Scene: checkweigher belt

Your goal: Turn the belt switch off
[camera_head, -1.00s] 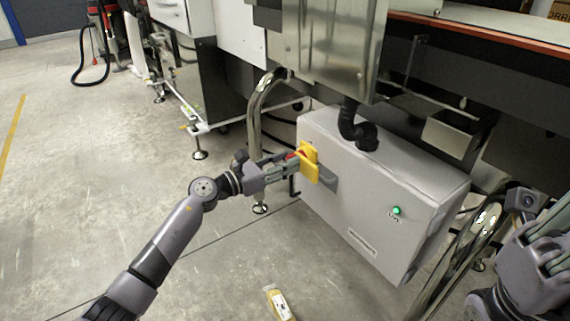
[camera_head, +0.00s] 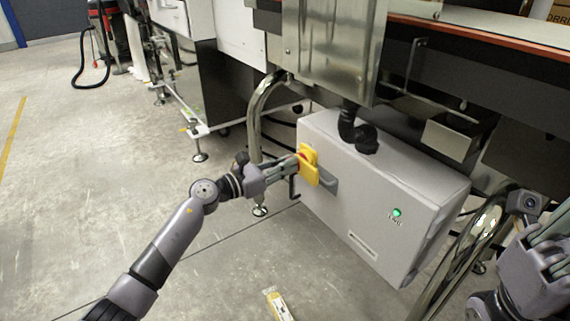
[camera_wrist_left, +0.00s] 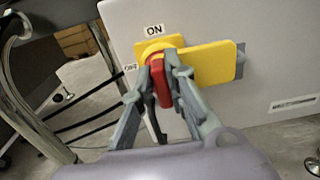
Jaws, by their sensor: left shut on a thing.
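The belt switch is a red handle (camera_wrist_left: 158,82) on a yellow plate (camera_wrist_left: 208,63), fixed to a light grey control box. In the left wrist view, an ON label (camera_wrist_left: 154,30) is above it and an OFF label (camera_wrist_left: 131,68) is to its left. The handle lies roughly in line with ON. My left gripper (camera_wrist_left: 163,70) is shut on the handle, one finger on each side. In the head view my left gripper (camera_head: 292,163) reaches the yellow plate (camera_head: 308,164) and mostly hides the handle. My right gripper (camera_head: 550,245) is at the right edge, away from the switch.
The control box (camera_head: 365,190) carries a lit green lamp (camera_head: 396,212). Bent metal legs (camera_head: 256,115) stand on both sides of it. The conveyor frame overhangs above. A yellow item (camera_head: 278,305) lies on the floor.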

